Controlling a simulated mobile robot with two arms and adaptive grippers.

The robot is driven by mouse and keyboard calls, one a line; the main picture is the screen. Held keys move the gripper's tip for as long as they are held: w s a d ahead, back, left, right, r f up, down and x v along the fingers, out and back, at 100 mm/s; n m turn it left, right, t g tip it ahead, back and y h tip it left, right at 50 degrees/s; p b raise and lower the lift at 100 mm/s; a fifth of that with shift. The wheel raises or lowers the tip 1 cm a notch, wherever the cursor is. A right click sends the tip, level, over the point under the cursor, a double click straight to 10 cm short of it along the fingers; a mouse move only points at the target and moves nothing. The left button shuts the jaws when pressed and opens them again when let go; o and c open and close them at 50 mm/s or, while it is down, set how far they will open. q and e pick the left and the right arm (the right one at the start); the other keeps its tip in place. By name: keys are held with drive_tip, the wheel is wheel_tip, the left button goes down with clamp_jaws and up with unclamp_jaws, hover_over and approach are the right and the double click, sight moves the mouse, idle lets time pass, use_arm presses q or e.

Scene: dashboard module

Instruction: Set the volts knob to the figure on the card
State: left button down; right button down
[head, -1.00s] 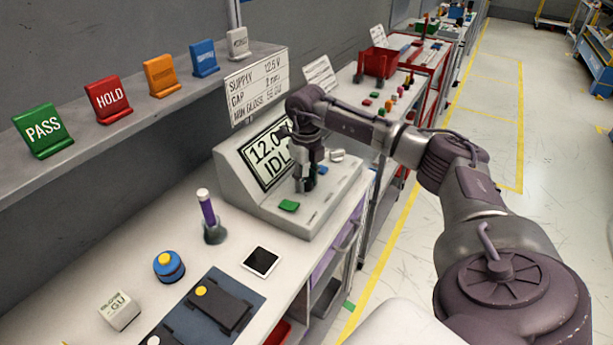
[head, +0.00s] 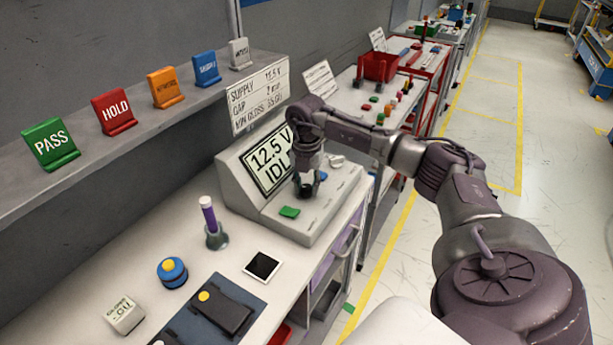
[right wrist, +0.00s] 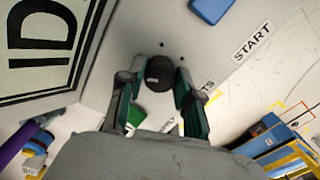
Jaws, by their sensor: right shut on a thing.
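The console's screen (head: 270,161) shows 12.5 V above a partly hidden IDL. My right gripper (head: 305,188) reaches down to the console's sloped panel. In the right wrist view, the dark round volts knob (right wrist: 159,70) sits between the two fingers of the right gripper (right wrist: 160,92), which is shut on it. A label by the knob is mostly covered; only its end, TS, shows. My left gripper is in neither view.
A green button (head: 289,212) lies left of the gripper on the panel. A START label (right wrist: 250,42) and a blue button (right wrist: 210,8) are close to the knob.

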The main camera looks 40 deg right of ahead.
sight(307, 187)
drive_tip(key=m+p, duration=0.1)
drive_tip(key=m, duration=0.3)
drive_tip(key=shift+r+m, duration=0.1)
drive_tip(key=shift+m, duration=0.2)
idle(0.3)
drive_tip(key=c, duration=0.8)
unclamp_jaws()
drive_tip(key=shift+r, duration=0.2)
wheel_tip(307, 187, up, 12)
drive_tip(key=shift+f, duration=0.25)
